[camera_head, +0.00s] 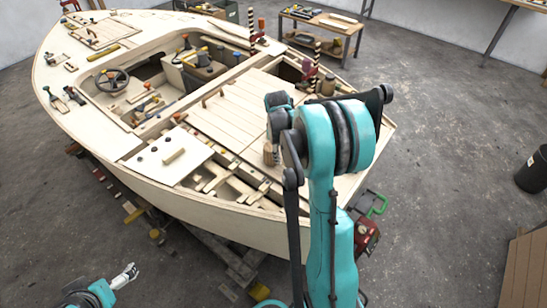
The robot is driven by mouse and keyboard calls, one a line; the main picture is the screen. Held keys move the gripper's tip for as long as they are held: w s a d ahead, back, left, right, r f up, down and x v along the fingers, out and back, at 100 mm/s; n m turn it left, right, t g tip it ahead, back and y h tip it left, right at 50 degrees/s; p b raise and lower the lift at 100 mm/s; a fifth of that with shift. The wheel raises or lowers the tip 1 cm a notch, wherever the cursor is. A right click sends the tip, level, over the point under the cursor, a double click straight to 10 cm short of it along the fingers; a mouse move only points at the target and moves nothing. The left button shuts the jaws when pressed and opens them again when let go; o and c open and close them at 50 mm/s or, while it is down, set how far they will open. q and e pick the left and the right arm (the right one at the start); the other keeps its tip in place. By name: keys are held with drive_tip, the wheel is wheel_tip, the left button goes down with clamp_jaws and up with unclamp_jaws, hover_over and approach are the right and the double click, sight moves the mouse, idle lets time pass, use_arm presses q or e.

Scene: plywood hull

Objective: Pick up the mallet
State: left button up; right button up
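I cannot pick out the mallet with certainty; several small tools lie on and in the plywood boat hull (170,193), too small to tell apart. My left gripper (128,274) is low at the left, over the floor and apart from the hull. It is too small to tell whether its fingers are open or shut. My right arm rises in front of the hull's near right end and hides part of the deck. Its gripper does not show; it may be behind the arm.
A pale board (168,157) lies on the hull's near side, beside open framing. A steering wheel (112,80) stands in the cockpit. A wooden workbench (322,27) is at the back. A black bin (532,170) stands far right.

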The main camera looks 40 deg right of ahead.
sight(283, 159)
drive_tip(key=f+b, duration=0.1)
drive_tip(key=f, duration=0.3)
drive_tip(key=f+b, duration=0.1)
drive_tip(key=f, duration=0.1)
drive_tip(key=shift+w+d+b, duration=0.2)
drive_tip(key=shift+w+b, duration=0.05)
drive_tip(key=shift+b, duration=0.05)
drive_tip(key=shift+r, duration=0.15)
clamp_jaws()
